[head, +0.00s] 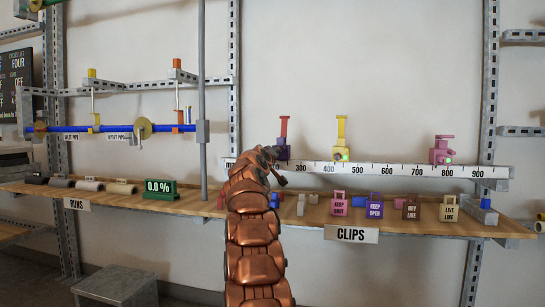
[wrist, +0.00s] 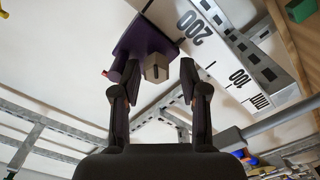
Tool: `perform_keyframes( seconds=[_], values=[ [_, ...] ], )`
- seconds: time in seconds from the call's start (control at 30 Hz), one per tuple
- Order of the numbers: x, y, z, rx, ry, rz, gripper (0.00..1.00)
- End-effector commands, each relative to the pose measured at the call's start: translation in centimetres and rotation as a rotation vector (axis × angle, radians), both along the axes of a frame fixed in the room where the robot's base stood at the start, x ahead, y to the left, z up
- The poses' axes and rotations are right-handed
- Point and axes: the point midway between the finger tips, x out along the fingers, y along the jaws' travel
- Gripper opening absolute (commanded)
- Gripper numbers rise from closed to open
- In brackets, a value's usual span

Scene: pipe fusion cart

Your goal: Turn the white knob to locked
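The white knob (wrist: 157,69) is a small off-white block on the purple clamp (wrist: 148,42), seen in the wrist view. In the head view the purple clamp (head: 283,153) sits near the left end of the white ruler, with a red-orange handle (head: 284,125) standing up; the knob is hidden there behind my arm. My gripper (wrist: 151,79) is open, its two dark fingers on either side of the knob's lower end, with gaps visible and no clear contact. My gripper (head: 274,166) also shows in the head view, beside the purple clamp.
The white ruler (head: 400,169) runs above a wooden shelf (head: 400,216). A yellow clamp (head: 340,153) and a pink clamp (head: 441,152), each with a green light, stand to the right. Several tagged clips (head: 375,206) line the shelf. A grey upright post (head: 202,100) stands left of my arm.

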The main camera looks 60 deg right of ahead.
Motion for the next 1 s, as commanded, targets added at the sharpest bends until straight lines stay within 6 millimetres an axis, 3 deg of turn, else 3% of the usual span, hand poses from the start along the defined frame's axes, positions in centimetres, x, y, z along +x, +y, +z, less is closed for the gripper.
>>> perform_keyframes(
  seconds=[0.43, 1.0],
  values=[
    [-0.3, 0.2, 0.4, -0.003, -0.003, -0.003, 0.50],
    [-1.0, 2.5, 0.3, -0.003, -0.001, 0.001, 0.50]
  ],
)
